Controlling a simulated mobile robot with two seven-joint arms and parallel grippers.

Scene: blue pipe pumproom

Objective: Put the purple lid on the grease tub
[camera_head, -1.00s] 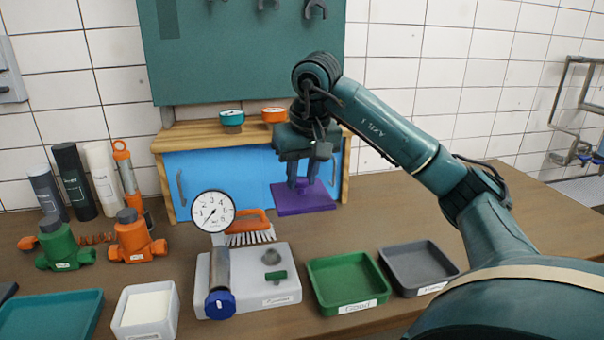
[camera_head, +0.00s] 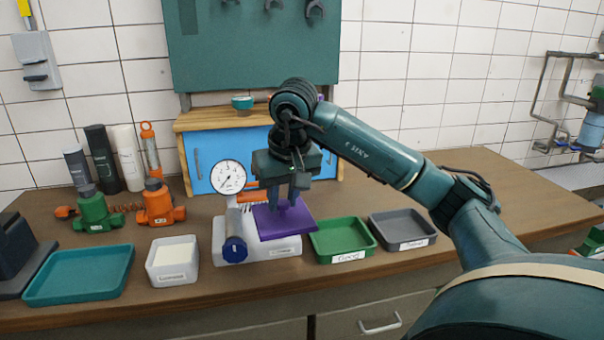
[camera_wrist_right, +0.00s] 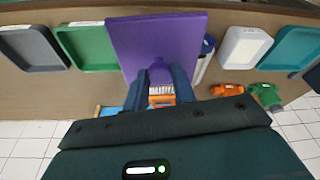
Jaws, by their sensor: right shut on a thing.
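The purple lid (camera_head: 291,225) is a flat square plate held roughly level by its knob. My right gripper (camera_head: 288,198) is shut on it from above. In the head view the lid hides part of the gauge stand's base. In the right wrist view the lid (camera_wrist_right: 155,40) spreads out beyond the two fingers of my right gripper (camera_wrist_right: 161,78). The grease tub (camera_head: 172,273) is a white square tub with cream-coloured content, open at the top, left of the lid near the table's front. The tub also shows in the wrist view (camera_wrist_right: 245,47). My left gripper is out of view.
A gauge stand with a round dial (camera_head: 228,177) and blue knob stands between lid and tub. A teal tray (camera_head: 80,292) lies left of the tub. Green (camera_head: 345,253) and grey (camera_head: 400,244) trays lie right. Green and orange valves stand behind the tub.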

